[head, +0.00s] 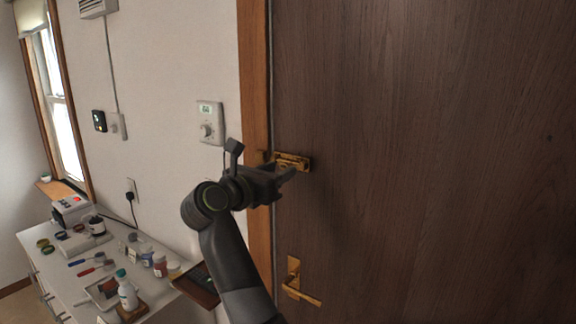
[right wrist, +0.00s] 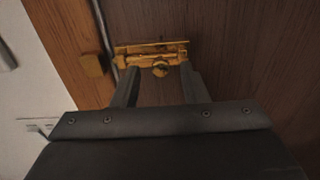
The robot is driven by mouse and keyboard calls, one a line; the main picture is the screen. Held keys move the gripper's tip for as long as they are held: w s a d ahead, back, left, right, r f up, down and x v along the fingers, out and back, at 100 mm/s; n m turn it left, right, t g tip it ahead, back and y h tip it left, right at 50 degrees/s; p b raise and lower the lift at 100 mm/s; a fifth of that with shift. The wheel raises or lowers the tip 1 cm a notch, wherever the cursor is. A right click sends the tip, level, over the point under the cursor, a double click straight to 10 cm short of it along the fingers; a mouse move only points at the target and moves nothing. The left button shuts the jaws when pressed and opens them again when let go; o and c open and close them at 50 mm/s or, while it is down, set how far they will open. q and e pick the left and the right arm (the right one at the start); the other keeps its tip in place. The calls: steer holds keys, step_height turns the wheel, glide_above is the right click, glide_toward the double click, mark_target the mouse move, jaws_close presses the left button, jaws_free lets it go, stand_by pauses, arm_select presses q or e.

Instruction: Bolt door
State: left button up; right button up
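The dark brown wooden door (head: 420,150) fills the right of the head view and looks closed against its frame (head: 254,90). A brass bolt (head: 292,161) is mounted near the door's left edge, above the handle. In the right wrist view the bolt (right wrist: 150,52) shows a round knob (right wrist: 160,69). A brass keeper (right wrist: 93,65) sits on the frame to its left, with a gap between. My right gripper (head: 284,172) is at the bolt. In the wrist view its fingers (right wrist: 158,75) are apart, one on each side of the knob. My left gripper is not in view.
A brass lever handle (head: 301,284) is lower on the door. A white counter (head: 60,275) with bottles, jars and tools stands at the left. A thermostat (head: 210,122) and a socket (head: 131,188) are on the wall.

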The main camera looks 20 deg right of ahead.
steer(key=shift+w+d, duration=0.3)
steer(key=shift+d, duration=0.15)
steer(key=shift+s+a, duration=0.1)
jaws_close()
